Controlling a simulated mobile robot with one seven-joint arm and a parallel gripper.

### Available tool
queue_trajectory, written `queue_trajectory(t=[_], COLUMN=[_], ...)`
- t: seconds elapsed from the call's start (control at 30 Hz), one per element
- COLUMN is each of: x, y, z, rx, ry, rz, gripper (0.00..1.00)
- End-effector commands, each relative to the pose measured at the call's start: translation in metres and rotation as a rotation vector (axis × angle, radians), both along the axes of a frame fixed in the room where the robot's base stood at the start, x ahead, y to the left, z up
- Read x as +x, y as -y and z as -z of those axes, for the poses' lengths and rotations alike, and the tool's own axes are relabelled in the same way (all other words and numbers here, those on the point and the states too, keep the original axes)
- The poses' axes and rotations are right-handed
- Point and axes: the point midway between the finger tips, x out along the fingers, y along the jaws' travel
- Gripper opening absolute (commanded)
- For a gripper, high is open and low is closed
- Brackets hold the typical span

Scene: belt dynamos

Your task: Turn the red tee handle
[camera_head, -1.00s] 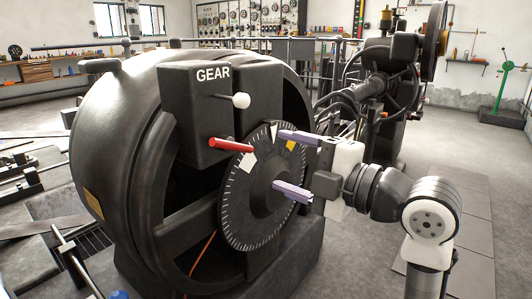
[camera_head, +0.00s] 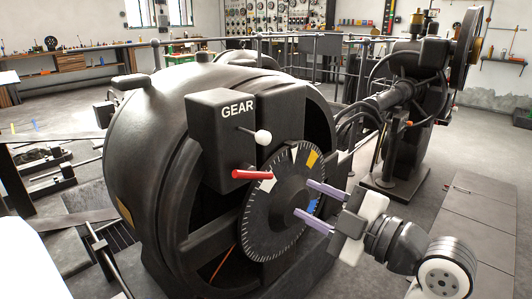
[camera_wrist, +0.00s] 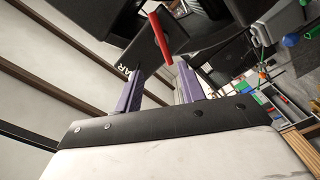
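The red tee handle (camera_head: 252,174) is a red bar that sticks out from the lower part of the black box marked GEAR (camera_head: 221,141). It points to the right in the head view, just above a notched black dial. In the wrist view the red bar (camera_wrist: 161,39) shows above and between the fingers. My gripper (camera_head: 310,202) is open with two purple fingers set apart and nothing between them. It is to the right of and below the handle, in front of the dial, apart from the handle. My gripper also shows in the wrist view (camera_wrist: 161,83).
A white ball-ended lever (camera_head: 263,137) sticks out above the red handle. The round dial (camera_head: 271,221) with white ticks stands close behind my fingers. The large black dynamo housing (camera_head: 150,160) fills the left. Open floor lies to the right.

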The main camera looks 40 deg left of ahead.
Motion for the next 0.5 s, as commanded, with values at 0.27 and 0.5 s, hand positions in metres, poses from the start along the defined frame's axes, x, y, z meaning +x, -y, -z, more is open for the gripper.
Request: queue_trajectory(t=[0.27,0.5], x=[-0.002,0.0], y=[-0.015,-0.062], z=[0.004,0.004], rx=[-0.007,-0.008], ry=[-0.067,-0.065], rz=[-0.001,-0.003], gripper=[0.4,0.4])
